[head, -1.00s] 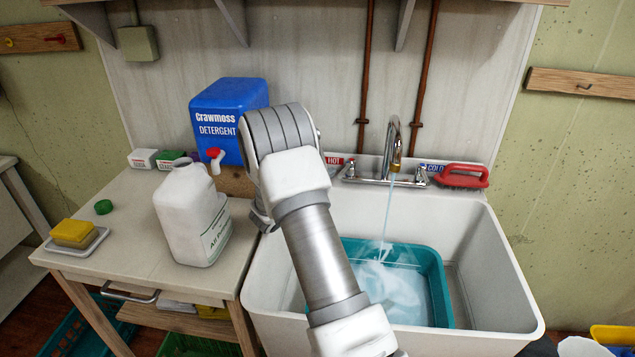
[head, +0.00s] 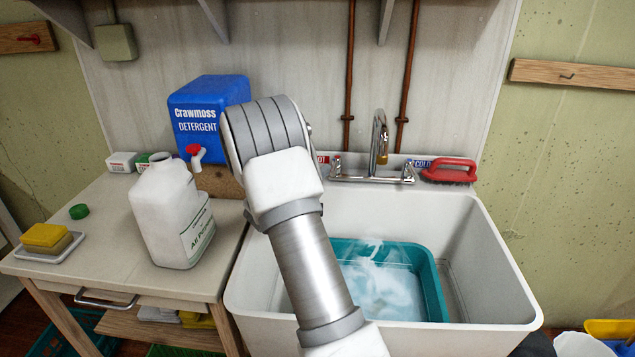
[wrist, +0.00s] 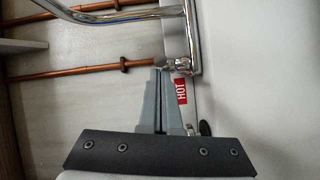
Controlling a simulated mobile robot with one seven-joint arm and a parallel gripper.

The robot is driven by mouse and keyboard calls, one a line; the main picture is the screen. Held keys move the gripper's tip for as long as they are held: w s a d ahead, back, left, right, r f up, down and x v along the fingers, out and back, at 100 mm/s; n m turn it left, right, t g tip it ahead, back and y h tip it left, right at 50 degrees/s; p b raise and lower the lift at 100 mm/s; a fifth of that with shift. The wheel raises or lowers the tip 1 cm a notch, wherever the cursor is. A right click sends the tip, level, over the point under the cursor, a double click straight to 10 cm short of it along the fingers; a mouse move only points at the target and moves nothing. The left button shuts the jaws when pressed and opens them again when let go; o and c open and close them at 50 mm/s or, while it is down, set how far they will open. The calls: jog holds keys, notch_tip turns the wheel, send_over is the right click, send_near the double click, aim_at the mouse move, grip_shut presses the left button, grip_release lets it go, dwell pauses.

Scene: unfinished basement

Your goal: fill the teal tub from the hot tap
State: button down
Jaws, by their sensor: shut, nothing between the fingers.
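The teal tub (head: 434,285) sits in the white sink (head: 500,285) with water and wisps of steam in it; my arm covers its left side. The chrome tap (head: 379,140) hangs over the sink, and no stream falls from its spout. The hot handle (head: 336,167) is at the tap's left, by a partly covered red label. In the wrist view, my gripper (wrist: 160,72) is shut and empty, its tips close beside the hot handle (wrist: 183,66) and the red HOT label (wrist: 181,91). I cannot tell whether they touch. My arm hides the gripper in the head view.
A red-handled brush (head: 450,170) lies on the sink's back right ledge by the COLD label. On the left table stand a white jug (head: 172,215), a blue detergent container (head: 205,115) and a yellow sponge (head: 46,235) on a dish. Copper pipes (head: 350,75) run up the wall.

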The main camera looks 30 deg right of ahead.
jog(key=shift+s+d+b, duration=0.3)
jog(key=shift+s+b, duration=0.15)
jog(key=shift+b, duration=0.3)
jog(key=shift+s+d, duration=0.1)
